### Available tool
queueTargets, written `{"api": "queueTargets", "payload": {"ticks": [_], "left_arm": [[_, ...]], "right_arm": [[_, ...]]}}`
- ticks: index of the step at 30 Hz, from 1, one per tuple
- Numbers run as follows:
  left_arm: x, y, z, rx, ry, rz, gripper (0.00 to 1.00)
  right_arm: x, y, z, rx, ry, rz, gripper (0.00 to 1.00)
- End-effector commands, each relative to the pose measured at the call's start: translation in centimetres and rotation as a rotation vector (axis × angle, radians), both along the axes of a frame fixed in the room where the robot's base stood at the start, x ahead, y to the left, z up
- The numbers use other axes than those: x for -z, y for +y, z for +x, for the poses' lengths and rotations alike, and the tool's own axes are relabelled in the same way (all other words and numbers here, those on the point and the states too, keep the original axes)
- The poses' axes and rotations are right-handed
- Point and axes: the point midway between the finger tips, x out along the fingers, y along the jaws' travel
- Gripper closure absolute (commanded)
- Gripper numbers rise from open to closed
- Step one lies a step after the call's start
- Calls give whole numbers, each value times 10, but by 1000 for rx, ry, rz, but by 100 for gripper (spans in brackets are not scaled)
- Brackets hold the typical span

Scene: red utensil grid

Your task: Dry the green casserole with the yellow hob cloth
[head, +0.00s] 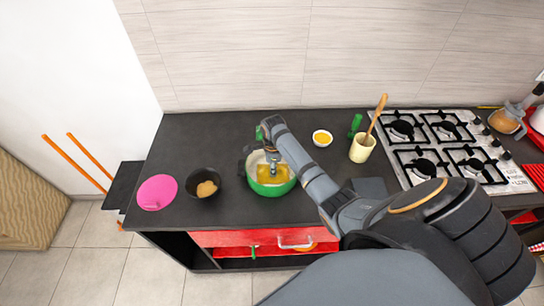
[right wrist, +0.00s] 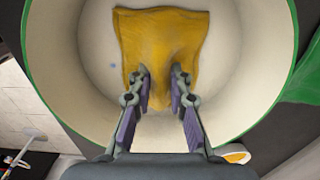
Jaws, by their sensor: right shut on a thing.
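The green casserole (head: 262,187) with a cream inside stands on the dark counter, left of the hob. In the right wrist view its cream inside and green rim (right wrist: 283,92) fill most of the picture. The yellow hob cloth (right wrist: 161,35) is inside it, spread against the cream inner surface; it also shows in the head view (head: 279,175). My right gripper (right wrist: 161,82) is shut on the near edge of the cloth, with its fingers inside the casserole. A small blue spot (right wrist: 113,66) shows on the cream surface beside the cloth. My left gripper is not in view.
A black bowl (head: 194,190) with brown food and a pink disc (head: 157,192) stand left of the casserole. A small white dish (head: 322,138), a green item (head: 355,125) and a cream utensil pot (head: 362,150) stand to its right, before the gas hob (head: 413,178).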

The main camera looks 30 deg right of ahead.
Motion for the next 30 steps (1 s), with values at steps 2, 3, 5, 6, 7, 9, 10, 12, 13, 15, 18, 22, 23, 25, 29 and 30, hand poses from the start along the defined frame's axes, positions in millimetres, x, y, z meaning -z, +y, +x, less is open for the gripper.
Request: {"api": "queueTargets", "payload": {"ticks": [2, 3, 5, 6, 7, 9, 10, 12, 13, 15, 18, 22, 23, 25, 29, 30], "left_arm": [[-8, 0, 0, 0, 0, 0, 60], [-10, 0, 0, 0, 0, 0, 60], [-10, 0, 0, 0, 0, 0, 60], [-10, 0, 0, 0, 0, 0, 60], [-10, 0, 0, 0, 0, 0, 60], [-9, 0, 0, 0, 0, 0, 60], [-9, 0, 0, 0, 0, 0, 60], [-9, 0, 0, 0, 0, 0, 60], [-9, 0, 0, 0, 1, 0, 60], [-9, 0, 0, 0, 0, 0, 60], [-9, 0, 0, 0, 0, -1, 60], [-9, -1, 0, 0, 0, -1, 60], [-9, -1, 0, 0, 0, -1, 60], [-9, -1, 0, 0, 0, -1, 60], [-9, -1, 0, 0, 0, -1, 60], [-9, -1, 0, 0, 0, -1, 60]], "right_arm": [[-4, -3, -2, 0, 2, -1, 100], [-4, -4, -3, 0, 3, -1, 100], [-3, -5, -4, 0, 3, -1, 100], [-2, -5, -4, 0, 1, 0, 100], [-2, -5, -4, 0, 1, 0, 100], [-1, -5, -4, 0, 1, 0, 100], [-1, -5, -3, 0, 1, 0, 100], [-1, -5, -3, 0, 1, 0, 100], [-1, -5, -3, 0, 1, 0, 100], [-1, -4, -3, 0, 1, 1, 100], [-1, 0, 0, 0, -1, 1, 100], [0, 6, 4, 0, -1, 1, 100], [0, 8, 5, 0, 0, 1, 100], [0, 11, 6, 0, 0, 1, 100], [0, 12, 8, 0, 0, 0, 100], [0, 12, 8, 0, 0, 0, 100]]}}
